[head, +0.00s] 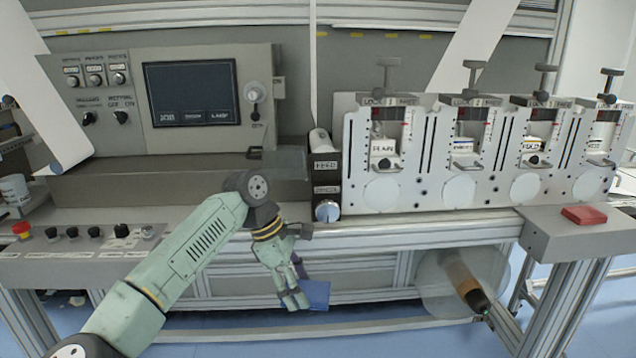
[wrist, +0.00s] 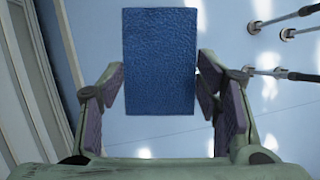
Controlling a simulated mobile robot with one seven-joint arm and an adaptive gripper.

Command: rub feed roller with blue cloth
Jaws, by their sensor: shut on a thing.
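My gripper (head: 298,296) points down in front of the machine's front rail, below its deck. It is shut on the blue cloth (head: 317,293), whose flat piece sticks out past the fingers. In the wrist view the cloth (wrist: 160,55) is a textured blue rectangle between the fingertips (wrist: 160,88). A pale roller end (head: 319,140) shows above a dark block labelled FEED (head: 325,166), left of the white stations; most of the roller is hidden. The cloth is apart from it, well below. A round metal knob (head: 327,211) sits under the labels.
A control panel with a screen (head: 193,93) stands at left, with a red stop button (head: 21,229) on the front ledge. White stations with T-handles (head: 465,155) line the right. A red pad (head: 584,215) lies on a grey box. A large roll (head: 462,278) hangs below.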

